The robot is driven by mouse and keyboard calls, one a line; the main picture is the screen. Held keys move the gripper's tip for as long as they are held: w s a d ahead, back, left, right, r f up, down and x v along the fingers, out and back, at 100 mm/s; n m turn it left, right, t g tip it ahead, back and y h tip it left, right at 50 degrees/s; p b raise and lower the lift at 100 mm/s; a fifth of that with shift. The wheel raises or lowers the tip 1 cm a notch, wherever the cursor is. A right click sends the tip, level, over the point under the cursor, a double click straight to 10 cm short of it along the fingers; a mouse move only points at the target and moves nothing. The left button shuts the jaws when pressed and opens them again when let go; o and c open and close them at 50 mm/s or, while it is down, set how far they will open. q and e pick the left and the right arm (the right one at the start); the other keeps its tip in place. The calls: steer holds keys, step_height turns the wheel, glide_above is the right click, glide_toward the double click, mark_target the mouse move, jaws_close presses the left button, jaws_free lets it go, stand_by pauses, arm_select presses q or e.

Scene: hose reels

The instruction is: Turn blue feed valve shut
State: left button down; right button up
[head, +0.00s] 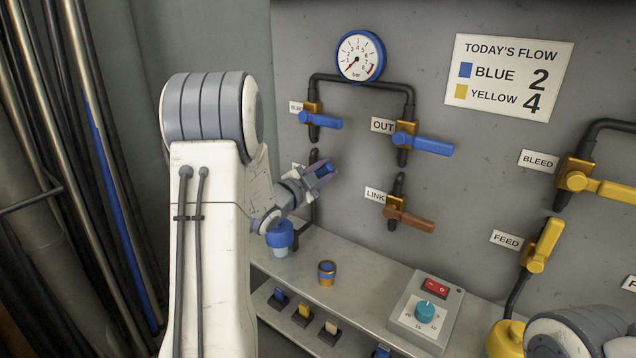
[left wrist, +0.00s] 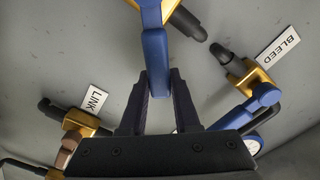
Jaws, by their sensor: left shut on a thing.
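The blue feed valve's handle shows in the left wrist view (left wrist: 155,60), coming down from a brass body (left wrist: 172,6) at the top edge. It lies at an angle to the black pipe stub beside it. My left gripper (left wrist: 157,82) has a finger on each side of the handle's end and is shut on it. In the head view, my left gripper (head: 321,171) is at the panel below the blue bleed valve (head: 320,121). It hides most of the feed valve there, and its label is mostly covered. My right gripper is out of view.
The blue out valve (head: 428,145) and orange link valve (head: 411,218) sit to the right of my left gripper. A pressure gauge (head: 361,56) is above.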

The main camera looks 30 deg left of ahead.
arm_select(q)
steer(key=d+f+m+b, duration=0.1)
steer(key=f+m+b, duration=0.1)
steer(key=b, duration=0.2)
steer(key=f+m+b, duration=0.1)
steer(key=m+b, duration=0.1)
steer(key=b, duration=0.3)
steer(key=d+f+m+b, duration=0.1)
steer(key=f+m+b, duration=0.1)
steer(key=m+b, duration=0.1)
steer(key=shift+w+d+f+b, duration=0.1)
steer(key=shift+d+f+b, duration=0.25)
steer(key=shift+b, duration=0.55)
steer(key=shift+f+m+b, duration=0.2)
steer(key=shift+m+b, duration=0.5)
steer(key=shift+b, duration=0.15)
steer(key=c, duration=0.6)
jaws_free()
steer(key=shift+w+d, duration=0.1)
steer(key=shift+d, duration=0.05)
steer(key=shift+c, duration=0.2)
steer(key=shift+a, duration=0.2)
